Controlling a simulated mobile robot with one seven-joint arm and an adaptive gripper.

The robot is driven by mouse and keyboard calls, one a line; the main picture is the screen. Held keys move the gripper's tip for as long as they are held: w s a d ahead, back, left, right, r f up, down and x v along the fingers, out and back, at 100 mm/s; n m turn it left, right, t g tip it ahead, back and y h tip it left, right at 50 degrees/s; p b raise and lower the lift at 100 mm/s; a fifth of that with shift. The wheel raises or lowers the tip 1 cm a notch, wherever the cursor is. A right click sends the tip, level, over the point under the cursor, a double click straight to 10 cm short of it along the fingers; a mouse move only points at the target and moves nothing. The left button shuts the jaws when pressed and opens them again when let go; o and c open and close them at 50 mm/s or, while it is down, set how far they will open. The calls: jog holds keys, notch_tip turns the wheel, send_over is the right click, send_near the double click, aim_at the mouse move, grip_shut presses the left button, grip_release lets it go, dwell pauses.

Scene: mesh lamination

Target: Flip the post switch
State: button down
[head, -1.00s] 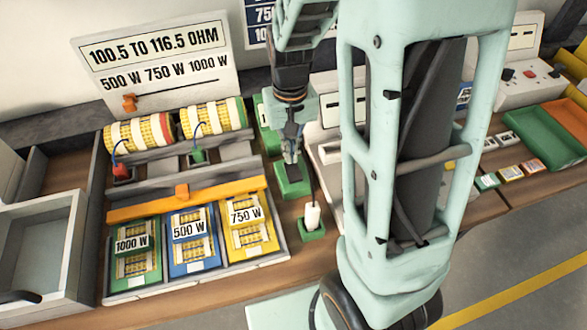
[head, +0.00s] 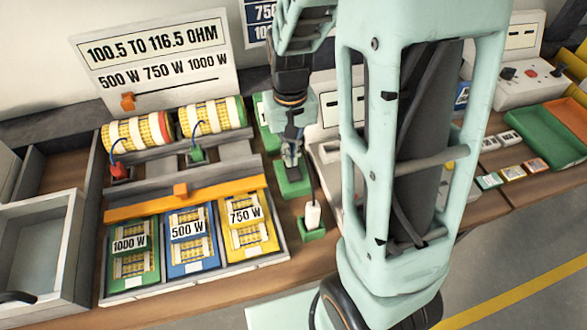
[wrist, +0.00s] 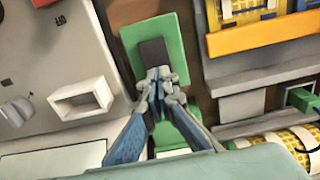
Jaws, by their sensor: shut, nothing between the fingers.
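A green block (head: 292,188) with a dark grey piece on it stands on the bench right of the resistor tray. It also shows in the wrist view as a green base (wrist: 176,58) with the dark piece (wrist: 152,50). No label on it is readable, so I cannot tell for sure that it is the post switch. My gripper (head: 291,160) is over this block, pointing down. In the wrist view its fingertips (wrist: 159,74) are together and empty, at the near end of the dark piece. I cannot tell whether they touch it; they hide part of it.
A white plug-like piece on a green base (head: 313,229) stands close to the right. A grey instrument box (wrist: 40,75) with an OFF mark and knob lies left in the wrist view. A tray of resistor cards (head: 285,256) and wound resistors (head: 140,133) are left. My arm hides the middle.

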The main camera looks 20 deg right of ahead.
jog(key=shift+f, duration=0.45)
jog(key=shift+r, duration=0.1)
jog(key=shift+r+p, duration=2.6)
jog(key=shift+r, duration=0.95)
